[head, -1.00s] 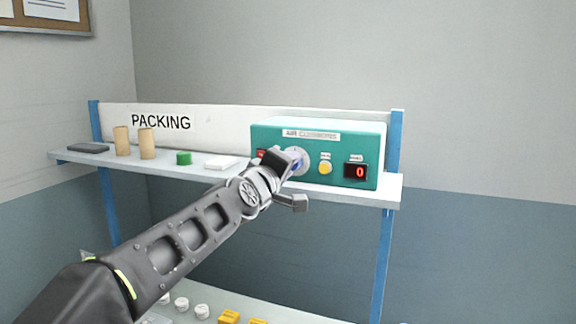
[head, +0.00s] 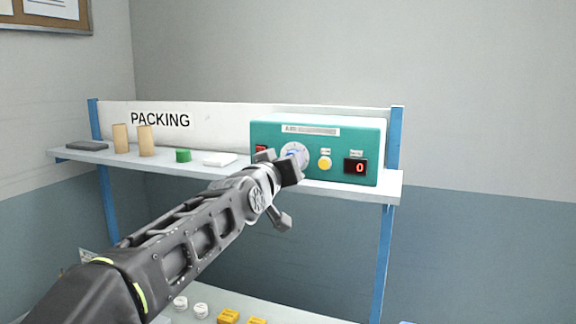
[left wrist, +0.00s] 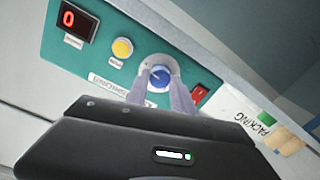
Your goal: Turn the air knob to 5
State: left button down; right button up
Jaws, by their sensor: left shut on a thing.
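The teal air blower box (head: 340,139) stands on the right end of the shelf. Its air knob is blue on a pale round dial (head: 294,153), partly covered by my left gripper (head: 287,160) in the head view. In the left wrist view the blue knob (left wrist: 158,84) sits between the two fingers of my left gripper (left wrist: 160,92), which is shut on it. The red number display (head: 356,168) reads 0. A yellow button (head: 325,163) is between the dial and the display. My right gripper is not in view.
A red switch (left wrist: 198,94) sits close beside the dial. On the shelf (head: 392,187) left of the box are a white block (head: 220,159), a green cylinder (head: 183,155), two tan cylinders (head: 145,141) and a dark flat item (head: 87,146). White and yellow items lie below.

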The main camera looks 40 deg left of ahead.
pick_arm(q)
jog(key=shift+f, duration=0.2)
dwell(0.3)
jog(key=c, duration=1.1)
grip_release()
jog(key=shift+r, duration=0.15)
jog(key=shift+s, duration=0.1)
jog(key=b+v, duration=0.3)
jog(key=v, duration=0.4)
jog(key=shift+s+d, duration=0.15)
jog(key=shift+s, duration=0.1)
